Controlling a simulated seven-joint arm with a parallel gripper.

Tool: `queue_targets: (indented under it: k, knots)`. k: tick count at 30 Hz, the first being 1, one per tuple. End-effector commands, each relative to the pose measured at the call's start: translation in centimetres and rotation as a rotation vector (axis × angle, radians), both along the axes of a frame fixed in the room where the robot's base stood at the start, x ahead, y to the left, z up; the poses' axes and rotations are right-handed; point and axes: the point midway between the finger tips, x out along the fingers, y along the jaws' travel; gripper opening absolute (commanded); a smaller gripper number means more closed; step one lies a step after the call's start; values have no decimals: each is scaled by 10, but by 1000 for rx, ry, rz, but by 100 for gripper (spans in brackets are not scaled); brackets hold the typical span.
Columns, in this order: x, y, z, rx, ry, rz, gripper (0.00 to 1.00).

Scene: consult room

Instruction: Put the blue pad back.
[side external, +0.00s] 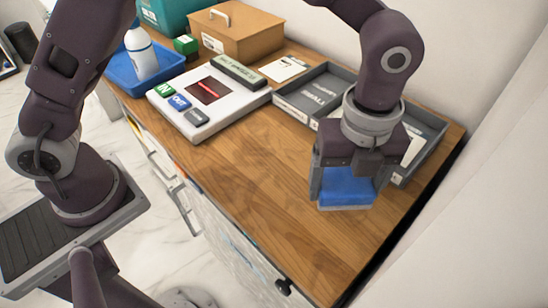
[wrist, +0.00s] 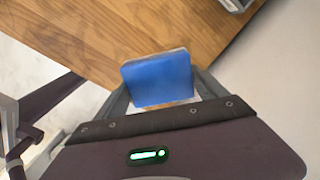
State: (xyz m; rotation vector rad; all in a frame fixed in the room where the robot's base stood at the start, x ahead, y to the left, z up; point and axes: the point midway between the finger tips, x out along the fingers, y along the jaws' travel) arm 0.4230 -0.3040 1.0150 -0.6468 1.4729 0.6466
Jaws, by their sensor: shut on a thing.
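The blue pad (side external: 345,190) is a small block with a blue face and a pale underside. My gripper (side external: 344,196) is shut on it, with one finger on each side, over the right front part of the wooden counter. Whether the pad touches the counter is hard to tell. The wrist view shows the pad (wrist: 158,80) between the two fingers (wrist: 163,92). A grey compartment tray (side external: 292,100) lies behind my gripper along the wall; one compartment has a label. My wrist hides part of the tray.
A white device (side external: 217,112) with green, blue and grey buttons lies left of the tray. A blue tray (side external: 122,75) holds a white bottle (side external: 142,52). A brown box (side external: 238,35) stands at the back. The counter's middle (side external: 255,160) is bare; its front edge drops off.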

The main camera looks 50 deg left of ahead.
Motion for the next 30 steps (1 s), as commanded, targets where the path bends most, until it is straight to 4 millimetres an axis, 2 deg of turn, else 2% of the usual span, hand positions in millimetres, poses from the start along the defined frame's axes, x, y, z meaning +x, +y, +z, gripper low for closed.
queue_targets:
  k: [2,5,10,15,18,21,23,27,30]
  knots:
    - [6,14,2,-1,-1,33,43]
    - [18,47,6,-1,1,110,43]
    - [32,130,13,-2,1,308,43]
    - [22,221,19,0,-1,547,43]
    - [10,257,20,0,-1,657,43]
    - [0,277,20,1,0,721,43]
    - [-3,282,15,1,1,738,43]
    - [-5,284,-19,2,7,744,43]
    - [-4,284,-37,2,5,743,43]
